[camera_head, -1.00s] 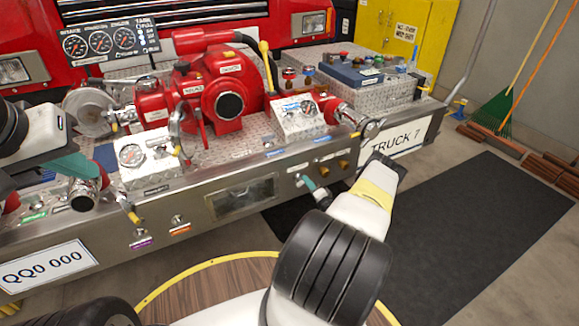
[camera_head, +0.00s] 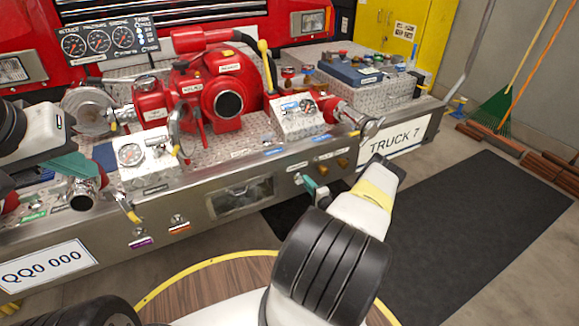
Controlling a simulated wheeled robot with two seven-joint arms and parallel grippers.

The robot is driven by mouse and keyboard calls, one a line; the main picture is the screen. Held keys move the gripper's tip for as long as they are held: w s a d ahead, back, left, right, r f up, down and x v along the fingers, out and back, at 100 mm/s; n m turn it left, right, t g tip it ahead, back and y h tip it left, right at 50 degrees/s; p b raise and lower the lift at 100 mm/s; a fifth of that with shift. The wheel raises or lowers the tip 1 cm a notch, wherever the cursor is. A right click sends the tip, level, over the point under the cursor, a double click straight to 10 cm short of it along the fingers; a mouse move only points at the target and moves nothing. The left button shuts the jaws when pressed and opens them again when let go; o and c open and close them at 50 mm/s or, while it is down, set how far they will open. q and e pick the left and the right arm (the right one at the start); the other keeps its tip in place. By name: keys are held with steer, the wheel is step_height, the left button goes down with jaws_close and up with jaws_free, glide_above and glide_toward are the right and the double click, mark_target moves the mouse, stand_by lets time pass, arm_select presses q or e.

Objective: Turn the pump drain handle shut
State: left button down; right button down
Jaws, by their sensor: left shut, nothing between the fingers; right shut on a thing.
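My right gripper (camera_head: 309,184) shows only as teal fingertips at the bumper's front panel, beside my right forearm, which hides the rest of it. My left gripper (camera_head: 72,167) is at the far left, teal fingers shut and empty, above a metal pipe outlet (camera_head: 83,195). The red pump (camera_head: 222,95) sits on the bumper deck.
A yellow-tipped lever (camera_head: 129,210) hangs from the panel's left part. Two brass knobs (camera_head: 342,163) sit right of the handle. Gauges and hose fittings crowd the deck. A black mat (camera_head: 480,220) lies on open floor at right.

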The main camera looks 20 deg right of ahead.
steer(key=shift+s+a+f, duration=0.1)
steer(key=shift+a+f, duration=0.1)
steer(key=c, duration=1.6)
jaws_free()
steer(key=shift+c, duration=0.2)
steer(key=shift+o, duration=0.8)
steer(key=shift+d+r, duration=0.1)
steer(key=s, duration=0.7)
steer(key=shift+s+d, duration=0.3)
steer(key=shift+s, duration=0.05)
steer(key=shift+o, duration=0.5)
